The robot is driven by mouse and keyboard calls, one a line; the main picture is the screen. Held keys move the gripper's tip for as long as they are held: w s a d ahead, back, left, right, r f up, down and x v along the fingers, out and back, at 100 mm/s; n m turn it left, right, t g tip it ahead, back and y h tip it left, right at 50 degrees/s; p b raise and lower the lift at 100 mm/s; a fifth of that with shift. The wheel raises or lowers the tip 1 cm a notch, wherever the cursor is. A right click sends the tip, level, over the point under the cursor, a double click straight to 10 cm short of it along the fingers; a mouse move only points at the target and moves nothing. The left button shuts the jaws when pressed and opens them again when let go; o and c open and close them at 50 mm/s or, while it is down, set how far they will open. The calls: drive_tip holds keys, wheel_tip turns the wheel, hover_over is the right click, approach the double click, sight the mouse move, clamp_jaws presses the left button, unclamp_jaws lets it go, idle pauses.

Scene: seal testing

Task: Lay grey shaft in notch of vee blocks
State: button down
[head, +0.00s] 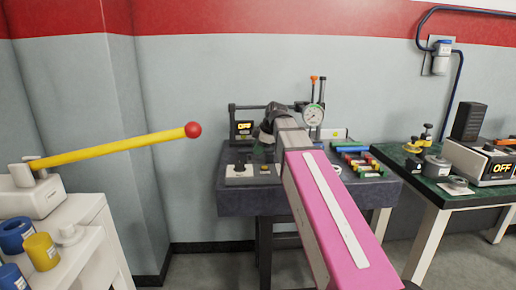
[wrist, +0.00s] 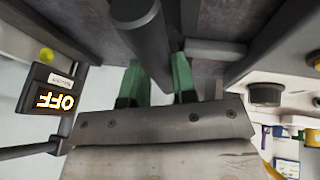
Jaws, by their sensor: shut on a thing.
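The grey shaft (wrist: 150,45) is a dark round bar in the wrist view, running from the top edge down between the green fingers of my gripper (wrist: 157,65). My gripper is shut on it. In the head view my pink arm reaches to the dark table, and its dark wrist (head: 273,118) covers the work spot, so the shaft is not clear there. I cannot pick out the vee blocks with certainty in either view. I cannot tell whether the shaft touches any block.
A lit OFF display (wrist: 52,102) is left in the wrist view. A yellow lever (head: 115,147) extends at left; a green-topped bench (head: 410,170) stands right.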

drive_tip(key=shift+f, duration=0.5)
drive_tip(key=c, duration=0.8)
unclamp_jaws()
drive_tip(key=shift+c, duration=0.2)
drive_tip(key=v, duration=1)
drive_tip(key=shift+d+r, duration=0.15)
drive_tip(key=shift+r, duration=0.15)
drive_tip(key=shift+s, duration=0.1)
